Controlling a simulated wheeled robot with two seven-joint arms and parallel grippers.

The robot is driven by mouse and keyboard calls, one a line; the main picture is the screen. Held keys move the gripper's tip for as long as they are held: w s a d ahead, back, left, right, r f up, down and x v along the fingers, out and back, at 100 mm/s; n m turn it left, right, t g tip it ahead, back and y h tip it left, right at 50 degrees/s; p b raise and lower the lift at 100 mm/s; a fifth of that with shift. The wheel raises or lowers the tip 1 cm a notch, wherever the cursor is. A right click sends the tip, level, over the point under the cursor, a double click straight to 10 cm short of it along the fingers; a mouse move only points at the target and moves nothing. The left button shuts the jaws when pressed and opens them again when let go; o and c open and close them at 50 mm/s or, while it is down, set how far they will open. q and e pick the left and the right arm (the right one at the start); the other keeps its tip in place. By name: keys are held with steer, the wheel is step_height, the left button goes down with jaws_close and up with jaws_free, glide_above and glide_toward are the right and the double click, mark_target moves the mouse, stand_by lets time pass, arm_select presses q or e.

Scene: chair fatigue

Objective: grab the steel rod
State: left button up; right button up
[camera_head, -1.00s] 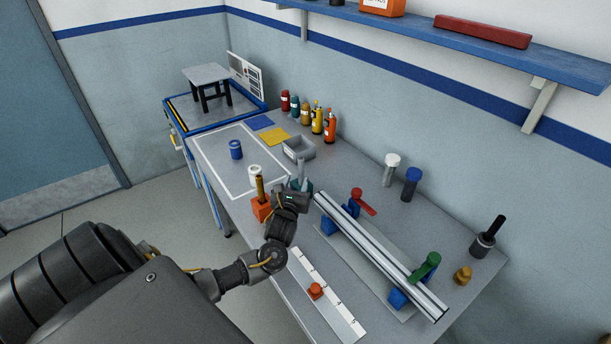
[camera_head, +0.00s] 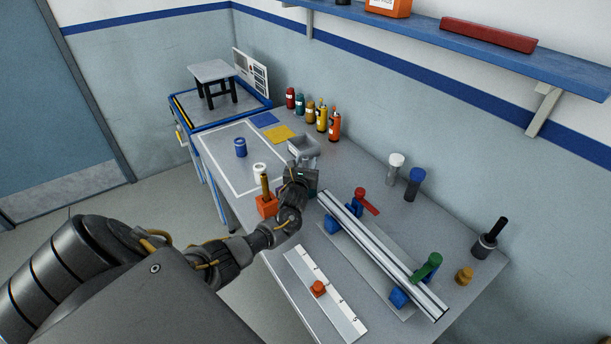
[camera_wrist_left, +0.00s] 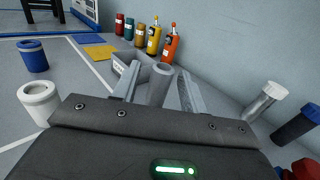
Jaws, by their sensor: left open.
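The steel rod (camera_wrist_left: 160,84) is a plain grey cylinder, seen upright in the left wrist view. It stands between the two fingers of my left gripper (camera_wrist_left: 159,92), with some gap visible at its sides. My left gripper is open; I cannot tell whether either finger touches the rod. In the head view my left gripper (camera_head: 302,172) is over the bench, just right of the orange block with a yellow rod (camera_head: 265,187), and it hides the steel rod. The rod's lower end is hidden by my gripper in the wrist view. My right gripper is not in view.
A grey bin (camera_head: 304,148) stands just beyond my gripper, with several coloured bottles (camera_head: 321,118) behind it. A white cylinder (camera_wrist_left: 40,100) is to the left. A long rail (camera_head: 380,255) on blue blocks lies to the right. White-capped (camera_head: 395,166) and blue-capped (camera_head: 413,183) cylinders stand farther right.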

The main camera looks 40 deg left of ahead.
arm_select(q)
jaws_close()
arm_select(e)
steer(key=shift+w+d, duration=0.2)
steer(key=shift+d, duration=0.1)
arm_select(q)
steer(key=shift+a+r, duration=0.1)
